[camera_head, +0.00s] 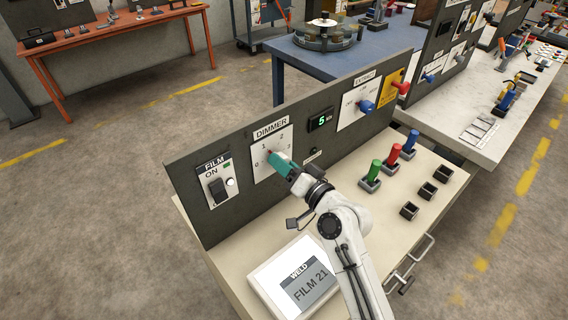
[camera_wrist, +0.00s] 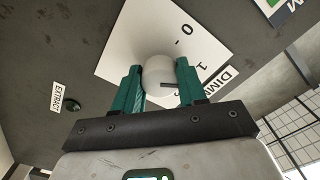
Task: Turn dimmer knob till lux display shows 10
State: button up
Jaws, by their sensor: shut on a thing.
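The dimmer plate (camera_head: 285,138) is white with a printed number scale, on the upright dark panel. In the wrist view, the pale round knob (camera_wrist: 158,83) sits between the two green fingers of my gripper (camera_wrist: 159,68), which is shut on it. A dark pointer line on the knob points roughly toward the 1.
A FILM switch (camera_head: 218,187) is left of the dimmer. A blue EXTRACT knob (camera_head: 366,106) and a red-handled yellow plate (camera_head: 392,92) are to the right. Green, red and blue handles stand on the bench, near dark square sockets. A FILM 21 sign (camera_head: 297,281) lies in front.

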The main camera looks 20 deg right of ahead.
jog(key=shift+f, duration=0.1)
jog(key=o, duration=1.1)
jog(key=shift+c, duration=0.2)
jog(key=b+v, duration=0.2)
jog(key=v, duration=0.8)
jog(key=shift+s+b, duration=0.4)
jog(key=shift+d, duration=0.1)
